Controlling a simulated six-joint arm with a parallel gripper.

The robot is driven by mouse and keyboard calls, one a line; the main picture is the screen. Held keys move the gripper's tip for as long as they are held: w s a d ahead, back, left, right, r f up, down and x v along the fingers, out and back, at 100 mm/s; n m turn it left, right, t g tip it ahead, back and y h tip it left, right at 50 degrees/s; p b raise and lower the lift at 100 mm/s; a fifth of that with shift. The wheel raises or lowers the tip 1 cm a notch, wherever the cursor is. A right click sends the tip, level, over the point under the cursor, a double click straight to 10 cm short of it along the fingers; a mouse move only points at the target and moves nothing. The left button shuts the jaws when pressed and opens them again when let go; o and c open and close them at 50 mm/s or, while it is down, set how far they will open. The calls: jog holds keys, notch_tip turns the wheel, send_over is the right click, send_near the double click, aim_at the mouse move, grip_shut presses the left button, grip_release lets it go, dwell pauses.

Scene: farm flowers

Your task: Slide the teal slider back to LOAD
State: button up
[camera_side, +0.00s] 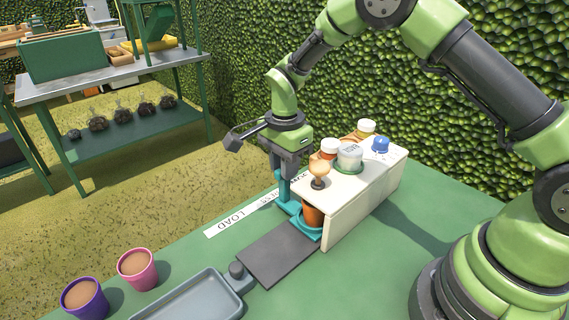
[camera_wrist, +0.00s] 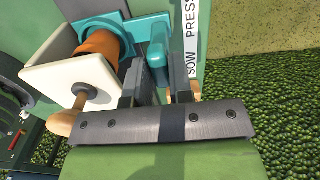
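The teal slider (camera_side: 309,229) is on the green bench, with an orange pot (camera_side: 312,214) in its ring and an upright teal handle. It sits away from the LOAD end of the white label strip (camera_side: 228,222), by the white housing. My gripper (camera_side: 290,170) points down over the handle. In the wrist view, the gripper (camera_wrist: 158,80) has a finger on each side of the teal handle (camera_wrist: 157,50), with little or no gap showing. The slider's ring and pot (camera_wrist: 104,46) show to the left there. The housing partly hides the pot.
The white housing (camera_side: 348,215) carries several jars and a round wooden knob (camera_side: 319,174). A dark plate (camera_side: 277,254) and a grey tray (camera_side: 196,298) lie at the front. Purple (camera_side: 85,299) and pink (camera_side: 137,268) pots stand front left. Bare bench lies around the LOAD label.

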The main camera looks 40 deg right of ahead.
grip_shut()
jog(key=a, duration=1.1)
jog(key=shift+a, duration=0.35)
jog(key=o, duration=0.5)
grip_release()
jog(key=shift+d, duration=0.1)
jog(key=shift+r, duration=0.1)
notch_tip(320, 180, up, 10)
jog(key=shift+f, duration=0.1)
